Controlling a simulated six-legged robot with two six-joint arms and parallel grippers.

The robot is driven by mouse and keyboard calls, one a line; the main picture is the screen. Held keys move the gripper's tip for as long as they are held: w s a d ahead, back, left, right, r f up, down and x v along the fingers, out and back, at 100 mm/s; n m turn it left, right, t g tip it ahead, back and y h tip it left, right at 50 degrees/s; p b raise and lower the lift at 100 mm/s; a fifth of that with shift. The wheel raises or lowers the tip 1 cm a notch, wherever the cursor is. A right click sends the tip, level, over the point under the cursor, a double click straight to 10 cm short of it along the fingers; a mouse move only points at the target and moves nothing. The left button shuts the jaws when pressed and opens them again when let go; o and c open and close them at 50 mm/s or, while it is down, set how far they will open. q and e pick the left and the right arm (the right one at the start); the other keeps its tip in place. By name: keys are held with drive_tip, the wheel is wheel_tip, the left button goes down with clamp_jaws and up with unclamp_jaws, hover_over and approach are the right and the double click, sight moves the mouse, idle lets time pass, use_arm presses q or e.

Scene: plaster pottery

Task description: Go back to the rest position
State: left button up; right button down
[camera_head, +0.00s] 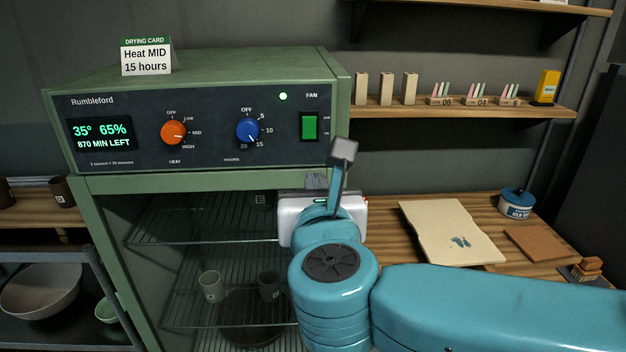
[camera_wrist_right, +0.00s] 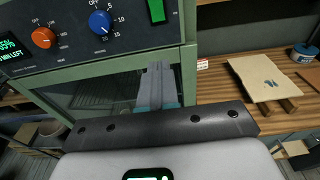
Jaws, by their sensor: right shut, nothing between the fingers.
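My right gripper (camera_head: 317,182) is in front of the green drying cabinet (camera_head: 215,182), just below the right part of its control panel. In the right wrist view its two fingers (camera_wrist_right: 158,88) are together and empty, pointing toward the cabinet front. The turquoise right arm comes in from the right. My left gripper is not in view. The panel display (camera_head: 101,135) reads 35°, 65% and 870 MIN LEFT. The orange heat knob (camera_head: 173,132), blue hours knob (camera_head: 247,130) and green fan switch (camera_head: 309,126) show clearly. A small green light is lit.
Cups (camera_head: 210,286) stand on wire racks inside the cabinet. A drying card (camera_head: 146,57) stands on top. Right of the cabinet, a wooden bench holds a pale board (camera_head: 450,231) and a blue tub (camera_head: 516,203). A shelf (camera_head: 460,107) with small blocks is above it.

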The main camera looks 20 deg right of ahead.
drive_tip(key=w+d+f+n+g, duration=0.2)
drive_tip(key=d+f+n, duration=0.1)
drive_tip(key=f, duration=1)
drive_tip(key=w+d+f+n+g, duration=0.2)
drive_tip(key=d+f+n, duration=0.15)
drive_tip(key=f, duration=0.85)
drive_tip(key=w+d+f+n+g, duration=0.2)
drive_tip(key=d+f+g, duration=0.1)
drive_tip(key=f, duration=1)
drive_tip(key=s+a+f+n+g+y, duration=0.2)
drive_tip(key=s+f+n, duration=0.35)
drive_tip(key=f, duration=0.35)
drive_tip(key=s+a+f+n+g+y, duration=0.2)
drive_tip(key=s+f+n, duration=0.35)
drive_tip(key=f, duration=0.25)
drive_tip(key=s+a+f+n+g+y, duration=0.2)
drive_tip(key=s+a+n, duration=0.2)
drive_tip(key=n, duration=0.5)
drive_tip(key=s+a+f+n+g+y, duration=0.2)
drive_tip(key=s+a+n, duration=0.2)
drive_tip(key=s+n, duration=0.4)
drive_tip(key=shift+s+a+n+g+y, duration=0.3)
drive_tip(key=shift+s+n, duration=0.05)
drive_tip(key=shift+s, duration=0.45)
